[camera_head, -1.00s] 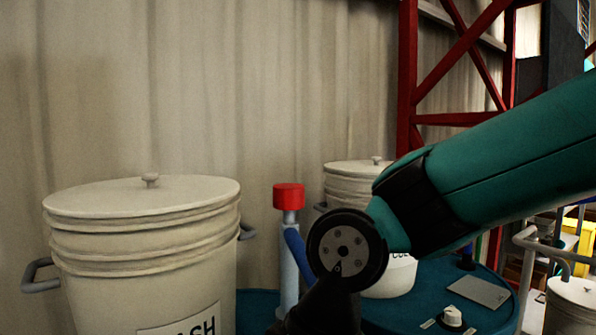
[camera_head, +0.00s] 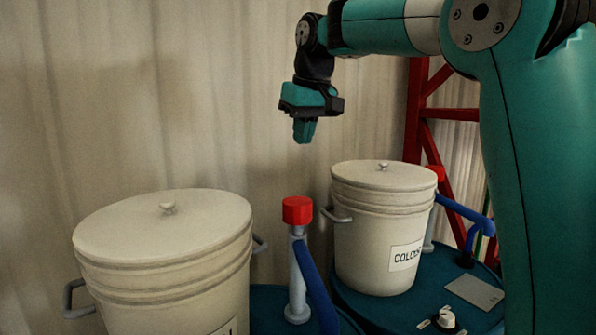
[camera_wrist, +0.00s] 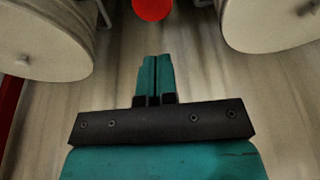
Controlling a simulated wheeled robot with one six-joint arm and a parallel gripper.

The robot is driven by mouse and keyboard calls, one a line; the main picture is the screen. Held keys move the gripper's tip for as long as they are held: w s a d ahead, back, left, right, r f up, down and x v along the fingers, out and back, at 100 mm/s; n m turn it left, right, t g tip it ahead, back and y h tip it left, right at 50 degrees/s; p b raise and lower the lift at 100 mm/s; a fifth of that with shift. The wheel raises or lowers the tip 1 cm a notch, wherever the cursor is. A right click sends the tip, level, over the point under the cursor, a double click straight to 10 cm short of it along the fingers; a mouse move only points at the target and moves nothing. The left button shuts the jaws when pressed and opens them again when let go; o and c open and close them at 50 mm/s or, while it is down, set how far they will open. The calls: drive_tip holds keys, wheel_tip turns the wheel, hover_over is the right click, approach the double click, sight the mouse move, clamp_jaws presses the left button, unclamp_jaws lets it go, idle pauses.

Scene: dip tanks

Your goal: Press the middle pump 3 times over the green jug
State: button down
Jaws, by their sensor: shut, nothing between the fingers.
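A pump with a red cap (camera_head: 297,210) on a grey stem stands between two white lidded buckets, with a blue spout hanging toward the front. Its cap also shows at the top edge of the wrist view (camera_wrist: 152,8). A second red-capped pump (camera_head: 435,173) stands partly hidden behind the right bucket. I cannot tell for sure which is the middle pump. My gripper (camera_head: 303,137) is shut, empty and pointing down, high above the nearer cap and apart from it. Its closed fingers also show in the wrist view (camera_wrist: 155,65). No green jug is in view.
The left bucket (camera_head: 165,260) and right bucket (camera_head: 385,230) flank the nearer pump. A teal round table (camera_head: 390,313) carries a white knob (camera_head: 446,318) and a grey plate (camera_head: 474,293). A red lattice frame (camera_head: 415,110) and corrugated wall stand behind.

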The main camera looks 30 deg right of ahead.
sight(299, 202)
drive_tip(key=shift+w+d+r, duration=0.25)
drive_tip(key=shift+d+r, duration=0.2)
drive_tip(key=shift+r, duration=0.05)
drive_tip(key=p+x, duration=0.1)
drive_tip(key=x, duration=0.3)
drive_tip(key=p+x, duration=0.1)
drive_tip(key=x, duration=0.3)
drive_tip(key=p+x, duration=0.1)
drive_tip(key=x, duration=0.3)
drive_tip(key=shift+s+d+f, duration=0.1)
drive_tip(key=shift+s+f, duration=0.15)
drive_tip(key=shift+f, duration=0.25)
drive_tip(key=shift+f+p, duration=0.3)
drive_tip(key=shift+f, duration=0.25)
wheel_tip(299, 202, down, 4)
drive_tip(key=b, duration=0.3)
drive_tip(key=shift+r, duration=0.1)
